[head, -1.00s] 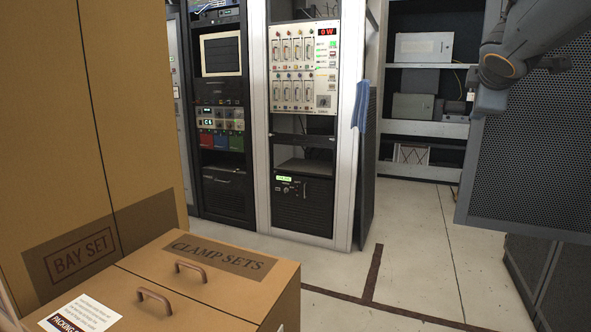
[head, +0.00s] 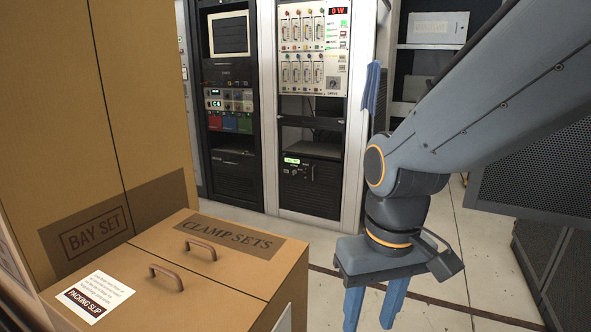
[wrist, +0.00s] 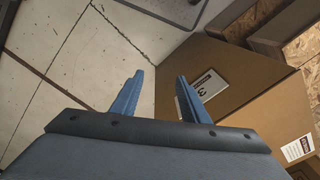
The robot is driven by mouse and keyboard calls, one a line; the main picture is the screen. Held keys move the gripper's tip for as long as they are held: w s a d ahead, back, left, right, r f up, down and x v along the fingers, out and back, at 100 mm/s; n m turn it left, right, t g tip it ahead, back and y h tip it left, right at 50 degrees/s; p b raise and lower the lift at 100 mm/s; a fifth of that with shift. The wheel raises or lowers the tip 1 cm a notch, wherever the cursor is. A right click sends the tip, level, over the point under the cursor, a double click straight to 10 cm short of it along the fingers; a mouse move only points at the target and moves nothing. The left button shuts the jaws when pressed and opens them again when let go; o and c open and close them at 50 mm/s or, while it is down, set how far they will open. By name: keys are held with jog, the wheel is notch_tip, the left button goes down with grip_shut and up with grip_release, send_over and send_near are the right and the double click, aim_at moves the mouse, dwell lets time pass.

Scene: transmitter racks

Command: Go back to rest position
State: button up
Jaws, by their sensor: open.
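My gripper (head: 374,308) hangs at the lower right of the head view, pointing down, with its blue fingers apart and nothing between them. It is to the right of the clamp sets box and clear of it. The wrist view also shows my gripper (wrist: 165,86) open and empty, with pale floor and a brown box face beyond the fingertips. My arm comes in from the upper right of the head view.
The brown clamp sets box (head: 215,268) with two handles stands at lower left, beside the tall bay set box (head: 60,110). Equipment racks (head: 312,110) stand behind. A dark perforated panel (head: 540,165) is at right. Pale floor (head: 470,262) is open between.

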jog(key=s+d+r+m+p, duration=0.1)
jog(key=d+r+p, duration=0.6)
jog(key=p, duration=0.8)
jog(key=shift+s+d+r+m+p, duration=0.2)
jog(key=shift+d+r+m+p, duration=0.15)
jog(key=shift+m, duration=0.45)
jog(key=shift+c, duration=1.2)
jog(key=shift+d, duration=0.1)
